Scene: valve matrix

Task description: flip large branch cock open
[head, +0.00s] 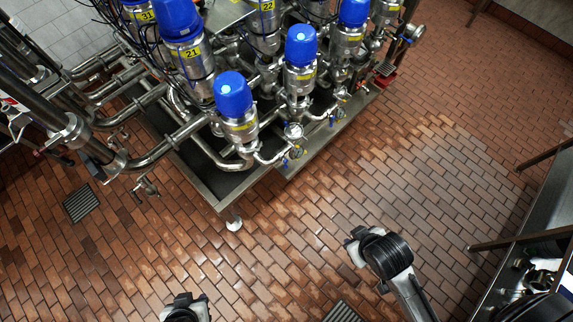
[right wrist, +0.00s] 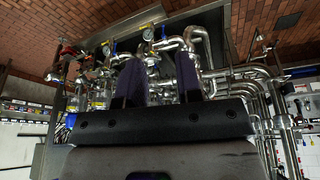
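The valve matrix frame (head: 205,190) fills the upper part of the head view, with blue-capped valves (head: 234,95) on it. Small cocks with blue handles (head: 296,153) sit at the pipe ends along its near edge. Another small fitting (head: 146,187) hangs below a large pipe at left. I cannot tell which one is the large branch cock, or its handle position. My left gripper (head: 185,309) shows only partly at the bottom edge, away from the matrix. My right gripper (right wrist: 160,62) has its two dark fingers apart and nothing visible between them; pipework and gauges lie beyond.
Steel pipes (head: 152,153) run out to the left of the matrix. A steel bench (head: 535,215) stands at the right edge. Floor drains (head: 80,203) lie in the brick floor (head: 300,225). The floor between the matrix and my arms is clear.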

